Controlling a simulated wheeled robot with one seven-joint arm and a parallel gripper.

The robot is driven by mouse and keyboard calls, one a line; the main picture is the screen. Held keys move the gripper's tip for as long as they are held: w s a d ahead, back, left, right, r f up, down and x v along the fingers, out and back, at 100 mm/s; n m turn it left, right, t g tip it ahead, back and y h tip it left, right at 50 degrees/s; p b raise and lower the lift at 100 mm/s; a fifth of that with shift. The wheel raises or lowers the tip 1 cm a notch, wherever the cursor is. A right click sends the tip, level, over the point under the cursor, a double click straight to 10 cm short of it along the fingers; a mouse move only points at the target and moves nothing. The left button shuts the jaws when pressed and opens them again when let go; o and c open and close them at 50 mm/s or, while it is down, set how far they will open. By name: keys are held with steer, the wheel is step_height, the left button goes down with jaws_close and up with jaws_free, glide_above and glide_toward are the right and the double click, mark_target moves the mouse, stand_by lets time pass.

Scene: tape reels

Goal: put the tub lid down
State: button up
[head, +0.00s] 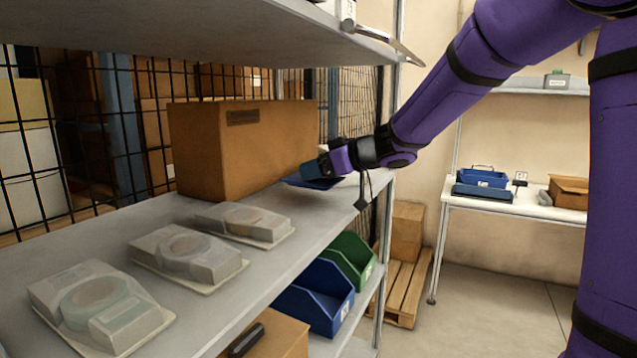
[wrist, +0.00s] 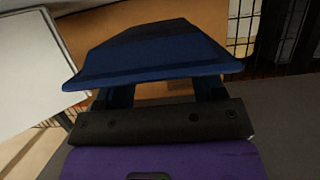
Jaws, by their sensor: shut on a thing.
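The tub lid is a dark blue flat piece (head: 314,183) at the far end of the shelf board, right of the large cardboard box. In the wrist view the lid (wrist: 152,52) fills the space ahead of my fingers, its near edge across them. My gripper (head: 312,171) is shut on the lid and hides part of it. The lid is low over the shelf board (head: 225,262); I cannot tell whether it touches.
A large cardboard box (head: 235,150) stands just left of the lid. Several clear-covered reel packs (head: 190,255) lie along the shelf. An upper shelf (head: 200,22) hangs above. Blue (head: 318,295) and green (head: 350,260) bins sit below. A white table (head: 530,208) holds a blue tub (head: 484,178).

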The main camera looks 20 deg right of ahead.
mark_target(319, 182)
steer(key=shift+d+f, duration=0.15)
steer(key=shift+f, duration=1.55)
steer(key=shift+f, duration=0.15)
steer(key=o, duration=0.9)
